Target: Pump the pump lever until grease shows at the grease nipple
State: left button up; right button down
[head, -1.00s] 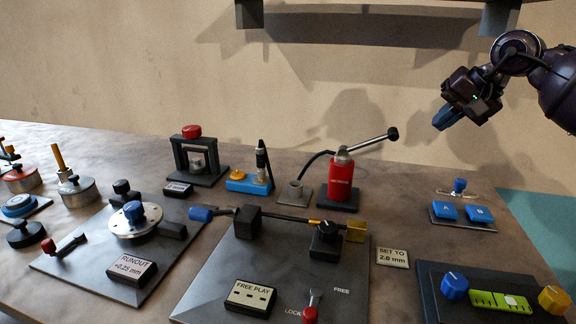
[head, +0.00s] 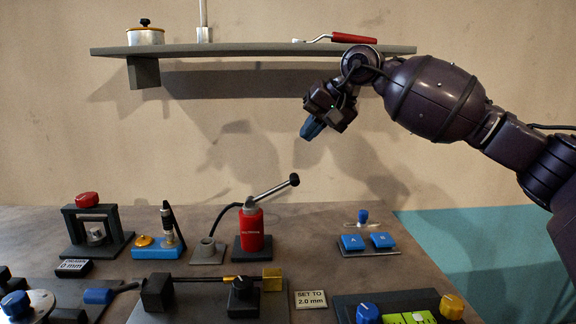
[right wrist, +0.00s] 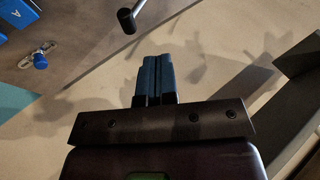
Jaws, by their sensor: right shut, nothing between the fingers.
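The red grease pump (head: 252,229) stands upright on a dark base at the back of the bench. Its pump lever (head: 273,188) slants up to the right and ends in a black knob, which also shows at the top of the right wrist view (right wrist: 126,20). A black hose runs from the pump to a grey block with the grease nipple (head: 207,246); I cannot make out any grease there. My right gripper (head: 312,128) is shut and empty, in the air above and right of the lever knob, apart from it. My left gripper is not in view.
A shelf (head: 250,50) with a pot (head: 145,36) and a red-handled tool (head: 340,38) hangs behind my right arm.

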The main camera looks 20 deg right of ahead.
jog(key=w+a+r+n+h, duration=0.1)
jog(key=w+a+r+h, duration=0.15)
jog(key=a+r, duration=0.5)
jog(key=m+g+h, duration=0.1)
jog(key=g+h, duration=0.2)
jog(key=h, duration=0.2)
send_near(294, 175)
jog(key=shift+y, duration=0.25)
jog(key=x, duration=0.3)
jog(key=b+x, duration=0.1)
jog(key=x, duration=0.1)
jog(key=shift+w+d+f, duration=0.15)
jog(key=shift+w+f, duration=0.1)
jog(key=shift+w, duration=0.1)
jog(key=shift+d+f, duration=0.15)
jog(key=shift+f, duration=0.5)
jog(key=shift+s, duration=0.1)
jog(key=shift+d, duration=0.1)
